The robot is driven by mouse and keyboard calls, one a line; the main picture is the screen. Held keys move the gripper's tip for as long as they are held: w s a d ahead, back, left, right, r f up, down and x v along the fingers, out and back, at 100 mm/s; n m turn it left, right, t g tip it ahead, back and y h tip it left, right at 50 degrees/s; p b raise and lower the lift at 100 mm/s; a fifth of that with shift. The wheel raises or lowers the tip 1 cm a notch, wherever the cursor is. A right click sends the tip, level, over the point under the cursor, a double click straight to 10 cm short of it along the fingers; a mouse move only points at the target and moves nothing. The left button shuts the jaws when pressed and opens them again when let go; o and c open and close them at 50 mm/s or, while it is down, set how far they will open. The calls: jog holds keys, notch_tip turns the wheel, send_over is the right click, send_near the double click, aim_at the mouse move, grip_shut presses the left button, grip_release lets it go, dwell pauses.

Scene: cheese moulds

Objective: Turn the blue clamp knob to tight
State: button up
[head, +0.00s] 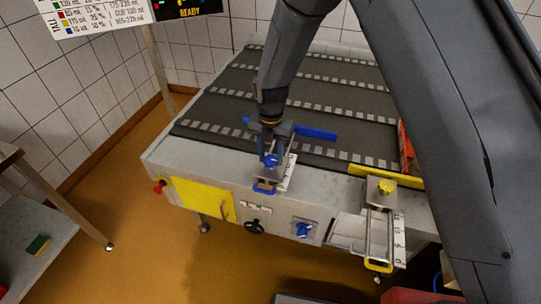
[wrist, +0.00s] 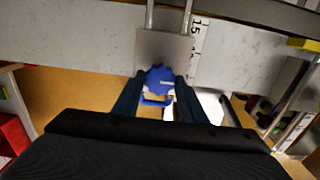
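The blue clamp knob (head: 271,160) sits on a metal block (head: 277,176) at the front edge of the conveyor machine, beside a white scale (head: 289,172). The wrist view shows the knob (wrist: 159,77) with a blue loop (wrist: 156,101) just below it. My gripper (head: 270,151) points down over the knob, and its two dark fingers (wrist: 158,84) stand on either side of it. They look open, with a slim gap at the left side. Contact on the right side is unclear. The knob's turn position cannot be read.
A blue guide bar (head: 316,132) lies over the dark conveyor (head: 330,97) behind the knob. To the right stands a similar clamp with a yellow knob (head: 386,187).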

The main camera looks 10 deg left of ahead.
dwell(0.3)
jog(key=m+b, duration=0.2)
jog(key=m, duration=0.3)
jog(key=shift+m, duration=0.4)
jog(key=m+b, duration=0.2)
jog(key=m, duration=1)
jog(key=shift+m, duration=0.4)
jog(key=m, duration=0.5)
jog(key=o, duration=1.1)
jog(key=shift+c, duration=0.2)
